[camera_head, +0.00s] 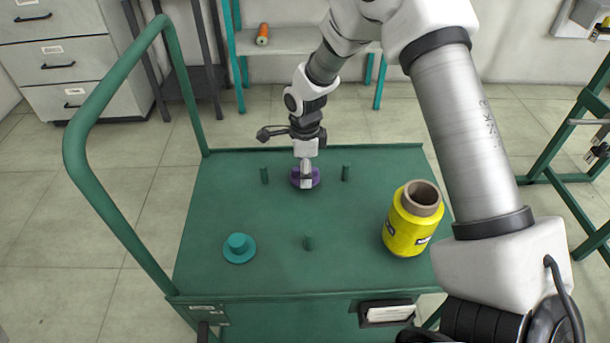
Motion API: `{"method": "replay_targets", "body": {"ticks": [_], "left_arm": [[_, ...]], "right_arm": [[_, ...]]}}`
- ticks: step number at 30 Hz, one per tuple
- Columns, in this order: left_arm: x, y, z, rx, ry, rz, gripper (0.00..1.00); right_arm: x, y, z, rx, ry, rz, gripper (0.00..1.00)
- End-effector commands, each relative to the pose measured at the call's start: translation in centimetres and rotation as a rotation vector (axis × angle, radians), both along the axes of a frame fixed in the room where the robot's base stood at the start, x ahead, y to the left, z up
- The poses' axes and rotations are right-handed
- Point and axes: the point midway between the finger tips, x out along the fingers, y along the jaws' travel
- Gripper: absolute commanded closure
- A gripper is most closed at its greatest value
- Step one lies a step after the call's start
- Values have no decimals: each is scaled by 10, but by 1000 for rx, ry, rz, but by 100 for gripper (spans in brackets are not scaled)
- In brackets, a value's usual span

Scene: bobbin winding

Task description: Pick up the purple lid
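The purple lid (314,180) sits on the green cart top near its back edge, between two short green pegs. My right arm reaches in from the right, and its gripper (306,180) points down over the middle of the lid. The fingertips hide the lid's centre, so I cannot tell whether they are closed on it or only around or in front of it. The lid appears to be at the level of the cart top. My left gripper is not in view.
A teal lid (239,248) with a raised knob lies at front left. A yellow thread spool (413,218) stands at right, beside my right forearm. Green pegs (264,175), (345,173) and (308,243) stick up from the cart top (215,205). A green handrail (80,170) rises at left.

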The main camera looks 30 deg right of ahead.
Motion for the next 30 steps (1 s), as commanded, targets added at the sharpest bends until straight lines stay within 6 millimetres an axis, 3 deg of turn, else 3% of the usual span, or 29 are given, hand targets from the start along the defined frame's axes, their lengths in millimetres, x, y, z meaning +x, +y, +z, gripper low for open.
{"method": "replay_targets", "body": {"ticks": [6,23,30], "left_arm": [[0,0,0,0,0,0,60],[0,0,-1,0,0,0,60],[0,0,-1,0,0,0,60]], "right_arm": [[-1,0,-1,0,1,0,71],[-2,0,-4,1,8,1,100],[-3,0,-5,1,10,0,100]]}}
